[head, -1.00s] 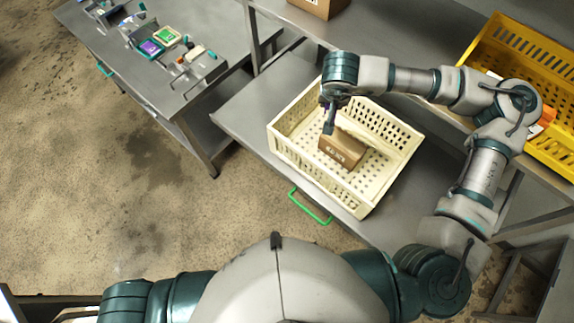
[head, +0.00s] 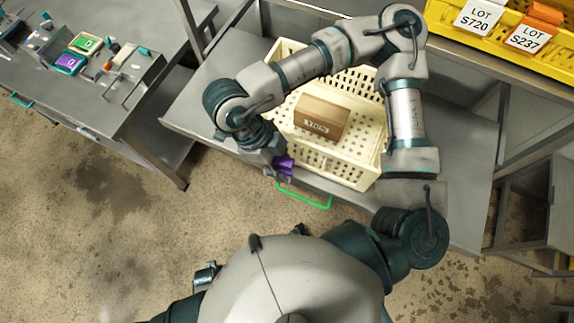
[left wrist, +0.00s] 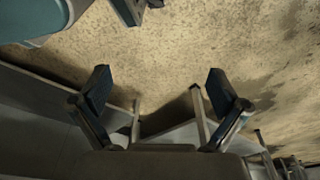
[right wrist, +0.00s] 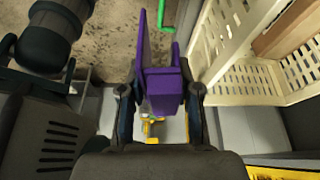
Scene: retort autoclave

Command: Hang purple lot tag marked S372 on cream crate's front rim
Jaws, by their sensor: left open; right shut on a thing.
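My right gripper (right wrist: 163,100) is shut on a purple tag (right wrist: 163,88), which fills the space between its fingers in the right wrist view. In the head view the purple tag (head: 284,166) shows just outside the near left part of the cream crate (head: 345,172). The tag looks apart from the rim. Its marking is not readable. The crate also shows at the right of the right wrist view (right wrist: 240,85). My right arm covers part of the crate's left side. My left gripper (left wrist: 155,95) is open and empty, over floor, in the left wrist view.
A brown carton (head: 320,117) lies in the crate. The crate stands on a grey metal table with a green handle (head: 305,198) at its front. A yellow crate (head: 470,35) with white lot tags stands at upper right. A side bench (head: 110,85) holds small items at left.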

